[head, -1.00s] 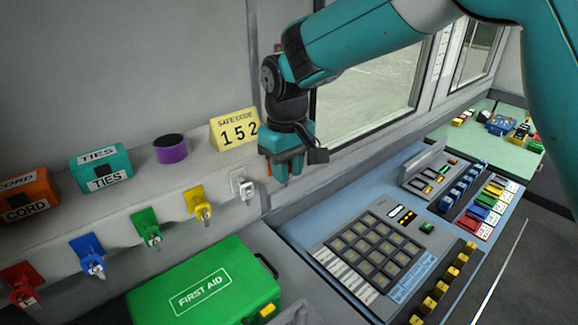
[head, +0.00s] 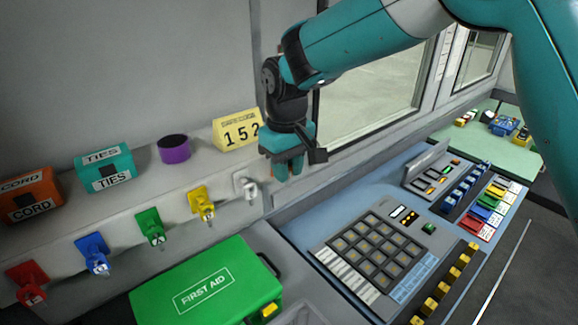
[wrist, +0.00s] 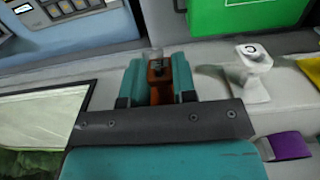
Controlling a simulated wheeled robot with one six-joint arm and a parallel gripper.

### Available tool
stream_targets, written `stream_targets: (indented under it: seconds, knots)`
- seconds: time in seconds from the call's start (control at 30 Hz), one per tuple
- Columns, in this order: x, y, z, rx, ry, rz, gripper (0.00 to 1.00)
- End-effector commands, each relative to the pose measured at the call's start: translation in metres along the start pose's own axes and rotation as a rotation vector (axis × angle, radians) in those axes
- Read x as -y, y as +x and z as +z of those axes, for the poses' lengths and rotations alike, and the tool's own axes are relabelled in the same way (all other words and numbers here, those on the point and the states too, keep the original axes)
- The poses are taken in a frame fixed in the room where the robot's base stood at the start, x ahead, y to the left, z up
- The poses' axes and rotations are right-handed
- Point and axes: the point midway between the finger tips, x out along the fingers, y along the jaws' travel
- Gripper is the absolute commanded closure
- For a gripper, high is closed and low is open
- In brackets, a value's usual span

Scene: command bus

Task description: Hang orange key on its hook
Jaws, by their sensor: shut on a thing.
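My gripper (head: 288,172) points down in front of the wall ledge, right of the white hook (head: 246,187). In the wrist view its two teal fingers (wrist: 160,82) are shut on an orange piece, seemingly the orange key (wrist: 158,74), with a greyish tip beyond it. I cannot tell whether it touches a hook. No separate orange hook shows; the gripper covers that stretch of the ledge in the head view. The white hook also shows in the wrist view (wrist: 254,74), right of the fingers and apart from them.
Yellow (head: 202,203), green (head: 151,229), blue (head: 95,255) and red (head: 28,283) hooks line the ledge leftward. A green first aid box (head: 207,283) lies below. A yellow code sign (head: 236,131) and purple roll (head: 173,148) stand above. The keypad console (head: 380,245) is right.

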Motion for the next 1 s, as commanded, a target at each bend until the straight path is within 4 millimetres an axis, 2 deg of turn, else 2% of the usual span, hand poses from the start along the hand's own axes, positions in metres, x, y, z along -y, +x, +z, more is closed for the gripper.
stream_targets:
  seconds: [0.33,0.37,0.47,0.5,1.0]
  knots:
    - [-0.0002,0.0021,-0.0001,-0.001,0.000,0.000,0.91]
    - [-0.0002,0.0021,-0.0001,-0.001,0.000,0.000,0.70]
    - [-0.0002,0.0021,0.0000,-0.001,0.000,0.000,0.47]
    - [-0.0002,0.0021,0.0000,-0.001,0.000,0.000,0.45]
    - [-0.0001,0.0020,0.0001,-0.001,0.000,0.000,0.45]
